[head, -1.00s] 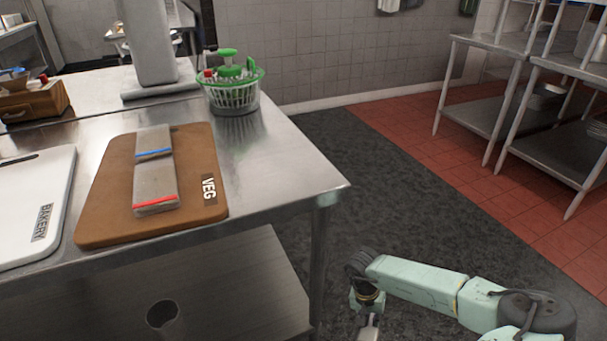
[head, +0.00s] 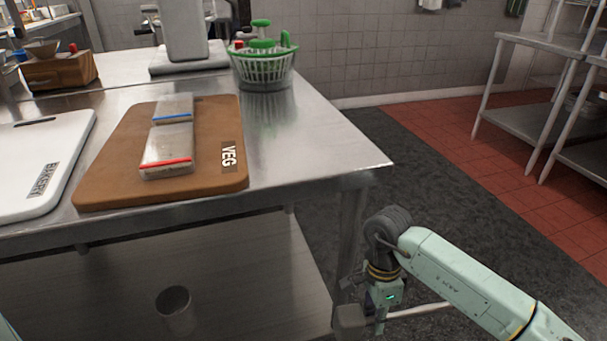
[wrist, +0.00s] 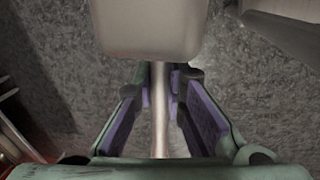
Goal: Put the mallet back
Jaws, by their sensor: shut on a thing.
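The mallet (wrist: 148,30) shows in the wrist view as a blocky grey head at the top, with a thin metal handle running down between my fingers. My gripper (wrist: 161,95) is shut on the handle, its purple-padded fingers on either side. In the head view the mallet (head: 349,317) hangs low at the bottom, its handle pointing right, beside the table's right end and over the dark floor. My gripper's fingers are hard to make out there.
The steel table (head: 330,150) bears a brown VEG board (head: 110,175) with two containers, a white BAKERY board (head: 20,185), a green-and-white salad spinner (head: 262,70) and a wooden box (head: 60,70). A metal cup (head: 175,308) stands on the lower shelf. Steel racks (head: 520,120) stand at right.

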